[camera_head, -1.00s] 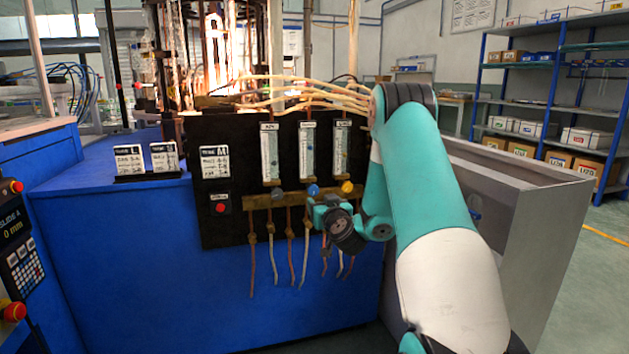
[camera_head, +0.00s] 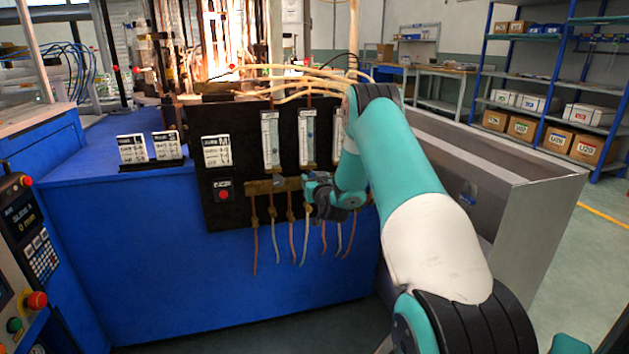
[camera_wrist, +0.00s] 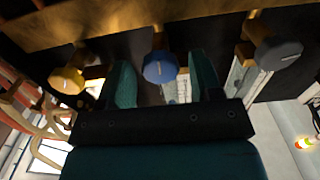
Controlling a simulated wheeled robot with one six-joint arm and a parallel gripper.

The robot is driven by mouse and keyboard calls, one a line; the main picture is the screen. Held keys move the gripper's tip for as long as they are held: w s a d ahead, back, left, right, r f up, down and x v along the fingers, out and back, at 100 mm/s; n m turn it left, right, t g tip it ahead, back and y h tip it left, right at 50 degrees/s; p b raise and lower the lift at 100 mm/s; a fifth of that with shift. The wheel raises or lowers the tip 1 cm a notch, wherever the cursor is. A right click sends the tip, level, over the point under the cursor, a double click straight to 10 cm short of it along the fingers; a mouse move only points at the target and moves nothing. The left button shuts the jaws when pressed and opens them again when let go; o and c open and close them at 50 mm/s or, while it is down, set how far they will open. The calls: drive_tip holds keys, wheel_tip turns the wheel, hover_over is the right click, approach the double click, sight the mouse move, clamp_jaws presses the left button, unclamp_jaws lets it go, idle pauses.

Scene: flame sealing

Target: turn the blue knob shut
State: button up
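The blue knob (camera_wrist: 160,67) shows in the wrist view, between the two fingertips of my gripper (camera_wrist: 161,72), with a gap to each side. My gripper is open and empty. I cannot tell whether the fingertips reach past the knob's face. In the head view my gripper (camera_head: 314,188) is at the front of the black flow panel (camera_head: 240,205), by the brass strip, and it hides the blue knob there.
A yellow knob (camera_wrist: 66,80) and a grey knob (camera_wrist: 278,52) flank the blue one in the wrist view. Thin hoses (camera_head: 275,240) hang below the panel. A red button (camera_head: 224,195) sits at the panel's left. A metal-walled bin (camera_head: 535,225) stands to the right.

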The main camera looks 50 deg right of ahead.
drive_tip(key=c, duration=0.8)
drive_tip(key=shift+o, duration=0.2)
drive_tip(key=shift+m, duration=0.3)
drive_tip(key=shift+a+r+m+p, duration=0.1)
drive_tip(key=shift+m+p, duration=4.4)
drive_tip(key=shift+m, duration=5)
drive_tip(key=o, duration=0.9)
